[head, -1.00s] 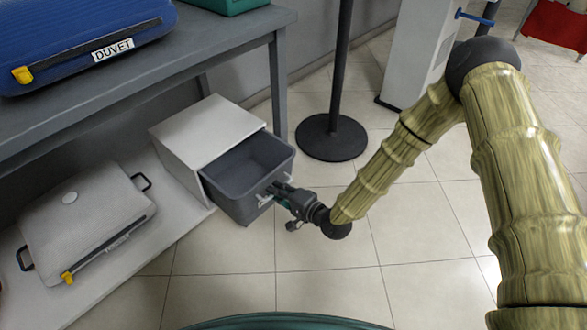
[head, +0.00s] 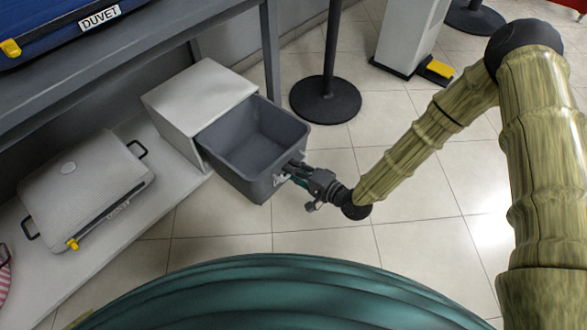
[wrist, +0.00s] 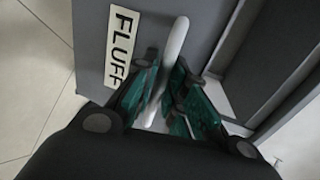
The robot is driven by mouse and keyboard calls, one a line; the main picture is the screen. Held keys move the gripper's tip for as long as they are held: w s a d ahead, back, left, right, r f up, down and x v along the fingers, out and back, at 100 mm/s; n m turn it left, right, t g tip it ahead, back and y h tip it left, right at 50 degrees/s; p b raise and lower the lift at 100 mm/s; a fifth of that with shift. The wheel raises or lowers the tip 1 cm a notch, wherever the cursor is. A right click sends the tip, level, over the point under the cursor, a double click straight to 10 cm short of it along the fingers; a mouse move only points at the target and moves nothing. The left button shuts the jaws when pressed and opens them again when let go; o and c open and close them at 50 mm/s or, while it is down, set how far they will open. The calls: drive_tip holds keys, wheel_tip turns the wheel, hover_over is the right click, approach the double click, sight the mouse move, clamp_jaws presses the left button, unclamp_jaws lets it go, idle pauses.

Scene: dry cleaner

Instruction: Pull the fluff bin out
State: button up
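The fluff bin (head: 240,180) is a dark grey open-topped drawer. It stands well out from its pale grey housing (head: 178,105) on the low shelf and looks empty inside. In the wrist view its grey front (wrist: 90,40) carries a "FLUFF" label (wrist: 121,46) beside a pale bar handle (wrist: 172,50). My gripper (head: 287,175) is at the bin's front. In the wrist view its green-padded fingers (wrist: 160,95) lie on both sides of the handle, closed around it. The handle's lower end is partly hidden between the fingers.
A grey case with yellow clasp (head: 85,190) lies on the low shelf to the left. A blue "DUVET" case (head: 55,25) lies on the table above. A black post base (head: 325,100) stands on the floor behind the bin. The tiled floor (head: 420,260) at right is clear.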

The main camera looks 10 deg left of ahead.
drive_tip(key=shift+o, duration=1.1)
drive_tip(key=v, duration=1.2)
